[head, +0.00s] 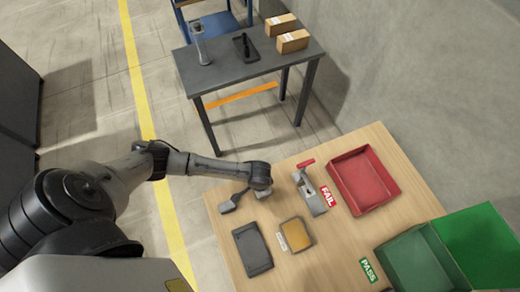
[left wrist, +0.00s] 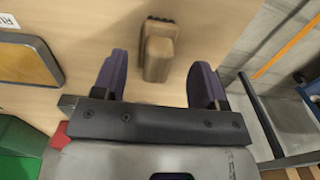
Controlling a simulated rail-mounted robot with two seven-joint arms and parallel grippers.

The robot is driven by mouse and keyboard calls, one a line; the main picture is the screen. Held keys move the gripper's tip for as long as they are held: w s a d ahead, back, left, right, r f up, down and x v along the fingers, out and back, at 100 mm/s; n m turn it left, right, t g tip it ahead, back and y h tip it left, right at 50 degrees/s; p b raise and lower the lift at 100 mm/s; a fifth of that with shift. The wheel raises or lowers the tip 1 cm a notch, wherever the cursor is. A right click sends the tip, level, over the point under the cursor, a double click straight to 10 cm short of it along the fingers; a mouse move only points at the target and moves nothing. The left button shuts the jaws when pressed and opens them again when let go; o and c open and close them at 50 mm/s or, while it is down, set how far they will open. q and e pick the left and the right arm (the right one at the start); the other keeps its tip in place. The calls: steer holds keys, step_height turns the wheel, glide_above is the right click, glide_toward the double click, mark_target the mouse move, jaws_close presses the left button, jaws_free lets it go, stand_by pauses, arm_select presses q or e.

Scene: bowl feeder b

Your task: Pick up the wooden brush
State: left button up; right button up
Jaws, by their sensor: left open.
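The wooden brush (left wrist: 158,52) shows in the left wrist view as a brown block with a narrower end, lying on the light wooden tabletop. It sits between the two purple fingers of my left gripper (left wrist: 157,64), with a visible gap on each side. The gripper is open and does not appear to touch the brush. In the head view my left gripper (head: 247,199) is over the left part of the wooden table; I cannot make out the brush there. My right gripper is not in view.
On the wooden table (head: 335,262) are a dark tray (head: 252,250), a yellow-topped tray (head: 297,235), a grey fixture with a red handle (head: 312,196), a red bin (head: 365,182) and a green bin (head: 415,262). A grey table (head: 225,75) with boxes stands behind.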

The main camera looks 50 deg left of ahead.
arm_select(q)
steer(key=shift+d+f+b, duration=0.15)
steer(key=shift+f+b, duration=0.35)
steer(key=shift+f, duration=1.3)
steer(key=c, duration=1)
